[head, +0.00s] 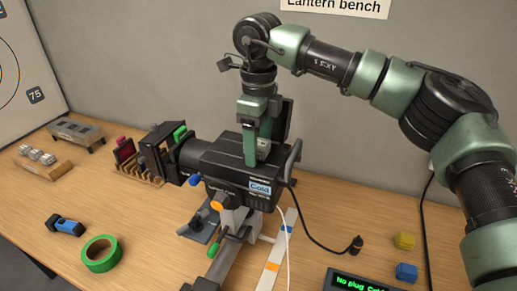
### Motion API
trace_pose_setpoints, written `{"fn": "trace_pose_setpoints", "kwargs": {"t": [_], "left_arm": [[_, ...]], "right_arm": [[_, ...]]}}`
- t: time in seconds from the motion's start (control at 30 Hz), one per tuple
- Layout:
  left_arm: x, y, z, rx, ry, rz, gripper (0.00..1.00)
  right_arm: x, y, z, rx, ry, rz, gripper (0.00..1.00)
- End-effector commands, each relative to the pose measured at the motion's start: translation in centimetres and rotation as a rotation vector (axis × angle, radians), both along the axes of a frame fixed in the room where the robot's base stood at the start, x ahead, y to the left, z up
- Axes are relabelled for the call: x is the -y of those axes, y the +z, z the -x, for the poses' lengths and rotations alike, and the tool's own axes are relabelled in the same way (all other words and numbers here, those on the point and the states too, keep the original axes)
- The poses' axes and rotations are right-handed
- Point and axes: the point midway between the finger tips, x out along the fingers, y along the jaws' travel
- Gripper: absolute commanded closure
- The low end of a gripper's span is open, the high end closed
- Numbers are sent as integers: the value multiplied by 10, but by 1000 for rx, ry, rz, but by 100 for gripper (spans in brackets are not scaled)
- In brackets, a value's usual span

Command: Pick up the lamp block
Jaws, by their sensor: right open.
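My right gripper (257,158) points down into the top of the black lantern (230,160), its green fingers open. A small pale grey piece (264,146) shows beside the fingers at the lantern's top; it may be the lamp block, but the fingers and housing hide most of it. I cannot tell whether the fingers touch it. The lantern's side carries a label reading "Cold". My left gripper is not in view.
A wooden rack (43,167) with small grey pieces stands at the left. Green tape (101,254) and a blue-black torch-like item (64,225) lie front left. Yellow (404,240) and blue (406,272) blocks lie right, near a display (362,283) and a cable plug (356,244).

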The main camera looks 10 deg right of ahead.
Motion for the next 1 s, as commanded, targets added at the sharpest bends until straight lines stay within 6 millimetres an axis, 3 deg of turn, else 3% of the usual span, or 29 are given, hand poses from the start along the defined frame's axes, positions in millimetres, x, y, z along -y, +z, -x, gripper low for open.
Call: {"fn": "trace_pose_setpoints", "kwargs": {"t": [0.07,0.1,0.3,0.73,0.87,1.0], "left_arm": [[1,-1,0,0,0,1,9],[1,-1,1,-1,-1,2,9],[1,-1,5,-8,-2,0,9],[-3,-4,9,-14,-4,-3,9],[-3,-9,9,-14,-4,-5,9],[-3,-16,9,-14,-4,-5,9]], "right_arm": [[0,0,0,0,0,0,33],[0,0,0,0,0,0,38],[0,0,0,0,0,0,91],[-1,8,-1,3,0,-2,91],[-1,23,-1,4,1,-2,91],[-1,51,-1,5,-1,-2,91]]}}
